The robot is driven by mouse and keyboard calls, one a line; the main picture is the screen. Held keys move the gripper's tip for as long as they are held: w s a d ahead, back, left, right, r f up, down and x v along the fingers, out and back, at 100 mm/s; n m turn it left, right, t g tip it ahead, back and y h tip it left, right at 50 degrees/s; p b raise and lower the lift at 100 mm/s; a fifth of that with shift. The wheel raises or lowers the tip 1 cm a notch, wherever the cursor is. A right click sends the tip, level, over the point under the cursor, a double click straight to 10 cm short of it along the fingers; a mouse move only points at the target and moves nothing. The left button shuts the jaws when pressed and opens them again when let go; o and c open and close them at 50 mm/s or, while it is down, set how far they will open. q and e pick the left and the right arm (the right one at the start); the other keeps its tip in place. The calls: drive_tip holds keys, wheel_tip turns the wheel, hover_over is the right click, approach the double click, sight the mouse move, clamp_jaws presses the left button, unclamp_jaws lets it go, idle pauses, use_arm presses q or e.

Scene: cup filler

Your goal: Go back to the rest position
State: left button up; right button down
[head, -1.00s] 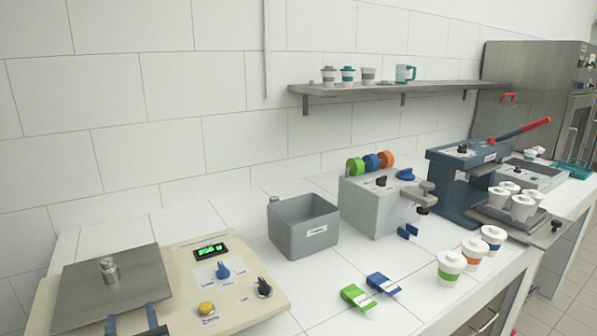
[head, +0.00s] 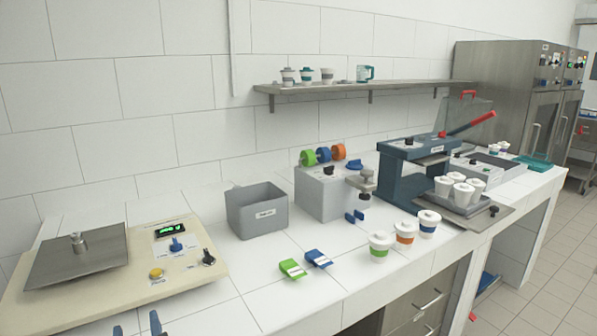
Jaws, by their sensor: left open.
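My left gripper (head: 137,326) shows only as two blue fingertips at the bottom edge of the head view, left of centre. The fingers are apart with nothing visible between them. They appear in front of the cream scale (head: 120,293), and the rest of the arm is cut off by the picture edge. A small metal weight (head: 78,243) stands on the scale's steel plate (head: 62,272), apart from the fingers. My right gripper is out of view.
A grey bin (head: 257,217) stands right of the scale. Lidded cups (head: 380,246) stand near the counter edge. A blue lever press (head: 405,185) stands farther right. White counter is clear between scale and packets.

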use_arm(q)
drive_tip(key=s+d+f+n+g+h, duration=0.2)
drive_tip(key=s+d+f+n+h, duration=0.3)
drive_tip(key=n, duration=0.8)
drive_tip(key=s+d+f+n+g+h, duration=0.2)
drive_tip(key=s+d+f+n+h, duration=0.4)
drive_tip(key=s+f+n, duration=0.5)
wheel_tip(320, 180, down, 5)
drive_tip(key=shift+s+d+r+n+g+h, duration=0.1)
drive_tip(key=shift+s+d+n+g+h, duration=0.25)
drive_tip(key=shift+d+n, duration=0.65)
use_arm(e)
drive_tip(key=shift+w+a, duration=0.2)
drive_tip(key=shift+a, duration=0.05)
use_arm(q)
drive_tip(key=shift+d, duration=0.1)
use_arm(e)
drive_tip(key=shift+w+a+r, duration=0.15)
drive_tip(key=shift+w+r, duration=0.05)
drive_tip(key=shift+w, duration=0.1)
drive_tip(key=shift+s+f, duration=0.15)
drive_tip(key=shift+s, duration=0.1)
